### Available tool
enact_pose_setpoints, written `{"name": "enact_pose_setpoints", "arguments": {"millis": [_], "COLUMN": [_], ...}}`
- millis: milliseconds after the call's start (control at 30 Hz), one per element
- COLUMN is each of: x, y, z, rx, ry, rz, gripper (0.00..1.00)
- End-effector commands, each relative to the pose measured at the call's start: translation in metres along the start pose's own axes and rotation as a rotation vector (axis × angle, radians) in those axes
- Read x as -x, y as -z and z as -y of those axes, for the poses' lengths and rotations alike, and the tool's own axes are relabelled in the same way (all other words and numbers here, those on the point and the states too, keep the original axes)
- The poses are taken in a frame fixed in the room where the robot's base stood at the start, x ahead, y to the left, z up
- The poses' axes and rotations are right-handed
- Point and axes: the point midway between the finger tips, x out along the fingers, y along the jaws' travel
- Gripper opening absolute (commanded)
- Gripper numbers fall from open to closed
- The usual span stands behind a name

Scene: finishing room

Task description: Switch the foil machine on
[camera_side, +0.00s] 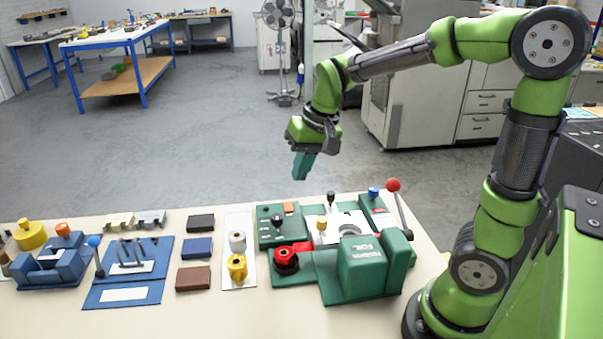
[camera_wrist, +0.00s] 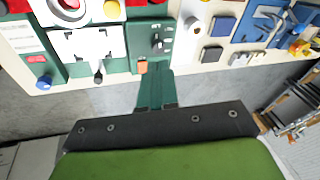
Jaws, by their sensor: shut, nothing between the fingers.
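The green foil machine (camera_side: 365,270) stands on the bench, with a red-ball lever (camera_side: 393,186) at its right. Its green control box (camera_side: 265,237) carries a black knob (camera_side: 277,221) and an orange switch (camera_side: 289,207). In the wrist view the orange switch (camera_wrist: 142,67) sits at the box edge, with the black knob (camera_wrist: 157,41) farther in. Whether the switch is on or off cannot be told. My gripper (camera_side: 302,177) is shut and empty, pointing down in the air above the bench's far edge. In the wrist view its fingertips (camera_wrist: 155,70) appear beside the orange switch, apart from it.
A black-topped lever (camera_side: 331,200), a yellow knob (camera_side: 322,222) and a blue knob (camera_side: 374,192) rise from the machine. A red-and-black round part (camera_side: 286,260) sits at its front left. Rolls, coloured blocks and a blue tool (camera_side: 130,270) lie left. Open floor lies beyond.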

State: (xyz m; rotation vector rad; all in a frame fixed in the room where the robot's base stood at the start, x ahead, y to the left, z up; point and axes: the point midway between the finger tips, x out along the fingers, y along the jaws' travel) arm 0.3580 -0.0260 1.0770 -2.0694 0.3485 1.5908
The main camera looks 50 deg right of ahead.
Motion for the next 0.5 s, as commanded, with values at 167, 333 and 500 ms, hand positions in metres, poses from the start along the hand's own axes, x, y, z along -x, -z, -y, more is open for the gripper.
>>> {"name": "enact_pose_setpoints", "arguments": {"millis": [167, 333, 500], "x": [-0.032, -0.054, -0.055], "y": [0.050, 0.090, 0.116], "z": [-0.011, -0.023, -0.027], "rx": [-0.077, -0.139, -0.187], "ry": [-0.114, -0.215, -0.268], "rz": [0.049, 0.064, 0.048], "gripper": [0.00, 0.00, 0.00]}}
